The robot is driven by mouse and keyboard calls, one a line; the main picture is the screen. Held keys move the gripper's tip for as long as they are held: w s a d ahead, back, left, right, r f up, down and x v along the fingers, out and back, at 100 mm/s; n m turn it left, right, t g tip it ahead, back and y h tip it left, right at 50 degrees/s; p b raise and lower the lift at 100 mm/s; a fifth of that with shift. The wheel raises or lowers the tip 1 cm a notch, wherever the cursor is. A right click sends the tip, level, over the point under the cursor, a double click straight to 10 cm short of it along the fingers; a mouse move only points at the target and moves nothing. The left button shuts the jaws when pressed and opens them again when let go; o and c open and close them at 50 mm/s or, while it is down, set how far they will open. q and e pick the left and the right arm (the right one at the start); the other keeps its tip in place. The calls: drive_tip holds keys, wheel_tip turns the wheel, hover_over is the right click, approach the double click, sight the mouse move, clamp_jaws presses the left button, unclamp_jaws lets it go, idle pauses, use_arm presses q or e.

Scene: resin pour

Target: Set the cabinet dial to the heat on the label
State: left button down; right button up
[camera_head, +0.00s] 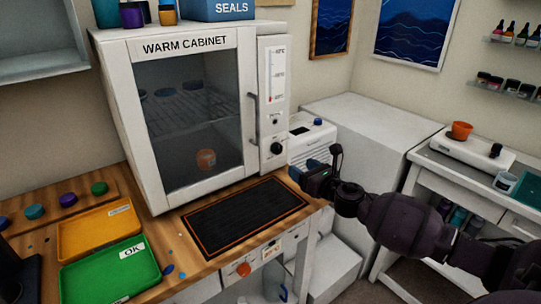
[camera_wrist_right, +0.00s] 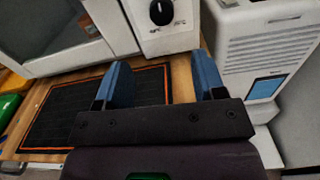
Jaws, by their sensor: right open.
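The white warm cabinet (camera_head: 117,95) stands on the wooden bench with its glass door closed. Its black dial (camera_head: 277,148) is low on the right-hand panel, below a thermometer scale (camera_head: 269,75) with small markings. In the right wrist view the dial (camera_wrist_right: 161,12) is at the top, with a white pointer mark and small printing on both sides. My right gripper (camera_head: 304,172) is in front of and right of the panel, below the dial. In the wrist view its blue fingers (camera_wrist_right: 163,78) are apart with nothing between them. My left gripper does not show.
A black mat with orange edging (camera_head: 245,215) lies before the cabinet. Green (camera_head: 110,275) and yellow (camera_head: 97,232) trays are at left. A white machine (camera_head: 312,140) stands right of the cabinet.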

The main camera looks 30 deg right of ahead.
sight(279, 149)
drive_tip(key=shift+n, duration=0.3)
drive_tip(key=w, duration=0.9)
drive_tip(key=shift+w+a+r+b, duration=0.15)
drive_tip(key=shift+w+r+b, duration=0.1)
drive_tip(key=shift+r+b, duration=0.1)
drive_tip(key=shift+w, duration=0.6)
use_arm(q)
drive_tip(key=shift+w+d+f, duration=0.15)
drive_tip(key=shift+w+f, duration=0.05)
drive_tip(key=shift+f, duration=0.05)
use_arm(e)
drive_tip(key=shift+w, duration=0.2)
drive_tip(key=shift+c, duration=0.3)
drive_tip(key=c, duration=0.8)
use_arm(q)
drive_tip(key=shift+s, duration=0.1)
